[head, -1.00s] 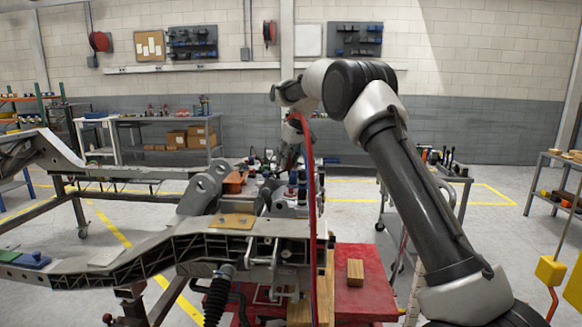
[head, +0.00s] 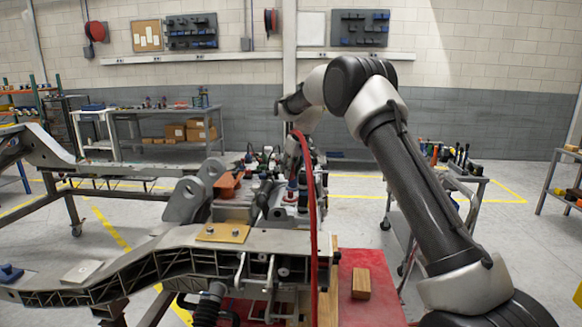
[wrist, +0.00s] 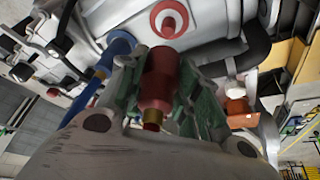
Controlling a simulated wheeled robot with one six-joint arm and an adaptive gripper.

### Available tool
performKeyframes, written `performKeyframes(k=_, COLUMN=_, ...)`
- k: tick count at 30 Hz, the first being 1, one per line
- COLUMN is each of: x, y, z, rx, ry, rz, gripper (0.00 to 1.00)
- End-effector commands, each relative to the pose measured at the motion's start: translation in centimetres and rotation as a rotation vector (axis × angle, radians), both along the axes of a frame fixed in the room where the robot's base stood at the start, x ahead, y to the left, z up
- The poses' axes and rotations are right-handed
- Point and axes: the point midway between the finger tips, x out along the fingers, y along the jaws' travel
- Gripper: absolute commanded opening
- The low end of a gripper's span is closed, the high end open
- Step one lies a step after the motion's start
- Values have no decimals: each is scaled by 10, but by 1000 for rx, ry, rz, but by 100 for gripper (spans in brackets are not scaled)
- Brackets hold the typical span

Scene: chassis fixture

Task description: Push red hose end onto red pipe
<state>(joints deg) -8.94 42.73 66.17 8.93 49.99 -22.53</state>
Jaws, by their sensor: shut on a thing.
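My gripper (wrist: 165,95) is shut on the red hose end (wrist: 160,75), a red sleeve with a brass collar, held between green-lined fingers. In the head view my gripper (head: 292,172) is over the fixture's far part, and the red hose (head: 314,230) hangs down in front. The red pipe is not clear there.
A blue pipe or hose (wrist: 117,50) lies left of the sleeve in the wrist view. The grey chassis (head: 150,262) fills the head view's left. A wooden block (head: 361,283) sits on the red surface (head: 385,300). A tool cart (head: 455,180) stands right behind my arm.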

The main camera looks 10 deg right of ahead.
Motion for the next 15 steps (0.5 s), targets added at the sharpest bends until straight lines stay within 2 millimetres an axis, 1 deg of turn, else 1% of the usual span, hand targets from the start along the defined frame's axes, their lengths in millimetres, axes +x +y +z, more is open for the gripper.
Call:
performKeyframes(k=10, x=-1, y=0, z=-38, rx=-1, ry=2, rz=-1, gripper=0)
performKeyframes(k=15, x=-2, y=0, z=-36, rx=-6, ry=-3, rz=0, gripper=0)
